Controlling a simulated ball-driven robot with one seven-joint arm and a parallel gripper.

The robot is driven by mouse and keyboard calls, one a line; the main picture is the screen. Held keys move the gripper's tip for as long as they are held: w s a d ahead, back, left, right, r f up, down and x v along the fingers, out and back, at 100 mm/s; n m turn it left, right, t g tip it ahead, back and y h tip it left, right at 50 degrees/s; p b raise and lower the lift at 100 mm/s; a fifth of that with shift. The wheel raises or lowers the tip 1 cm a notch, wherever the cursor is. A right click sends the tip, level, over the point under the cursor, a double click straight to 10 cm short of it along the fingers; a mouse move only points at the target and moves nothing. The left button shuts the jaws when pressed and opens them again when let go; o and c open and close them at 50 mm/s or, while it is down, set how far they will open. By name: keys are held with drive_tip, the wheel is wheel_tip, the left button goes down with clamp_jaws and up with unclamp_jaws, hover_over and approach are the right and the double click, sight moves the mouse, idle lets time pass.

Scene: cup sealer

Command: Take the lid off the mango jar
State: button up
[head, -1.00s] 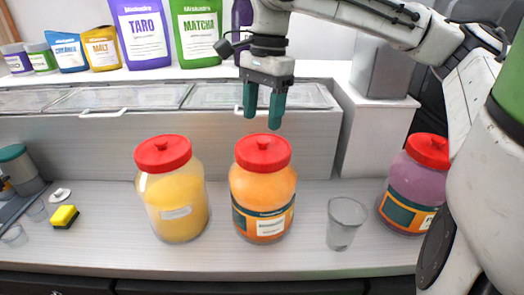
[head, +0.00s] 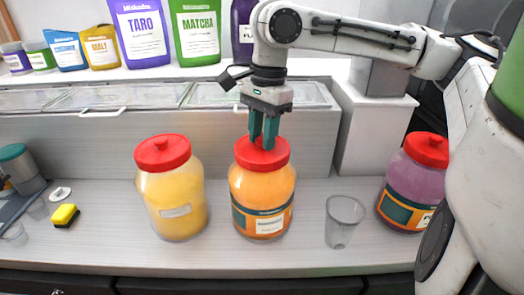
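An orange-filled jar (head: 262,187) with a red lid (head: 279,155) stands upright in the middle of the counter. Its label is too small to read, so I cannot confirm that it is mango. The lid sits on the jar. My gripper (head: 263,147) points straight down from above, its teal fingers close together around the lid's small knob. The knob is hidden by the fingers. A yellow-filled jar (head: 175,194) with a red lid (head: 162,151) stands to the left, its label also unreadable.
An empty clear cup (head: 342,221) stands right of the orange jar. A purple-filled jar (head: 410,184) is farther right, near my body. A yellow-and-black sponge (head: 65,215) lies at the left. Behind, a raised metal unit (head: 110,147) limits room. The counter front is clear.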

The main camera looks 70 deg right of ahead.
sight(261, 139)
drive_tip(key=c, duration=0.5)
drive_tip(key=shift+r, duration=0.1)
drive_tip(key=shift+r, duration=0.55)
wheel_tip(261, 139, up, 2)
drive_tip(key=shift+r, duration=0.1)
drive_tip(key=s+a+r+b, duration=0.1)
drive_tip(key=s+a+r, duration=0.4)
drive_tip(key=s+r, duration=0.4)
drive_tip(key=s, duration=0.4)
drive_tip(key=shift+r+b, duration=0.2)
drive_tip(key=shift+b, duration=0.15)
